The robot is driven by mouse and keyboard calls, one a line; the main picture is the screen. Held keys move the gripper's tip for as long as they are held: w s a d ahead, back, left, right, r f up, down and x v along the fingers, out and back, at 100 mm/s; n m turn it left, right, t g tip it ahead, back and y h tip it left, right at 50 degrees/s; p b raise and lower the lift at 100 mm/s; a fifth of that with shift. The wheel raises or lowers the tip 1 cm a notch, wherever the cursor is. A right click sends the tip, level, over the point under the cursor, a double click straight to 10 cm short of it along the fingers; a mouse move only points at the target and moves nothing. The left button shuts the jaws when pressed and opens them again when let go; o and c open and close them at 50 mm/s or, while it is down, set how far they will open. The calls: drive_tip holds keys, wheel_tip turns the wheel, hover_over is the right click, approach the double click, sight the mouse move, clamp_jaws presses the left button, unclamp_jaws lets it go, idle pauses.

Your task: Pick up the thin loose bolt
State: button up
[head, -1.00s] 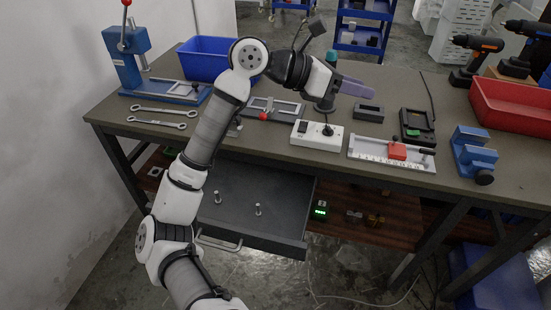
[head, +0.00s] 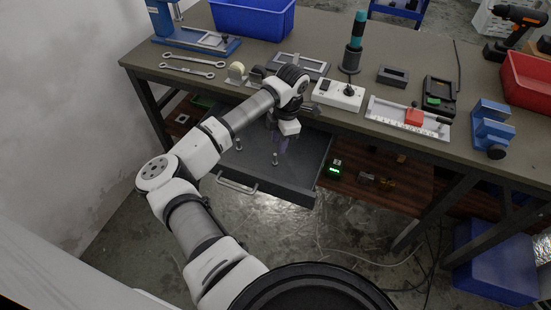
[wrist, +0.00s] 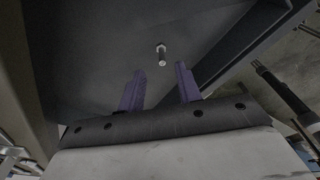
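Two small metallic bolts stand in the open dark drawer, a left one (head: 238,145) and a right one (head: 275,159). I cannot tell from their size which is the thin one. My gripper (head: 281,145) hangs over the right part of the drawer, its purple fingers pointing down near the right bolt. In the wrist view my gripper (wrist: 161,67) is open and empty. One bolt (wrist: 161,55) shows there just beyond the fingertips, roughly centred between them and apart from both. Which of the two bolts this is, I cannot tell.
The drawer (head: 300,185) is pulled out below the workbench (head: 345,125), whose front edge is close behind my wrist. The drawer's front and right walls stand around the bolts.

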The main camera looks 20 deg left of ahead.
sight(275, 155)
drive_tip(key=shift+s+a+f+p, duration=0.2)
drive_tip(key=shift+f+p, duration=0.1)
drive_tip(key=shift+f, duration=0.7)
drive_tip(key=shift+s+a+f+p, duration=0.1)
drive_tip(key=shift+s+f+p, duration=0.15)
drive_tip(key=shift+f, duration=0.8)
drive_tip(key=shift+s+a+f+p, duration=0.15)
drive_tip(key=shift+f+p, duration=0.15)
drive_tip(key=shift+f, duration=0.7)
clamp_jaws()
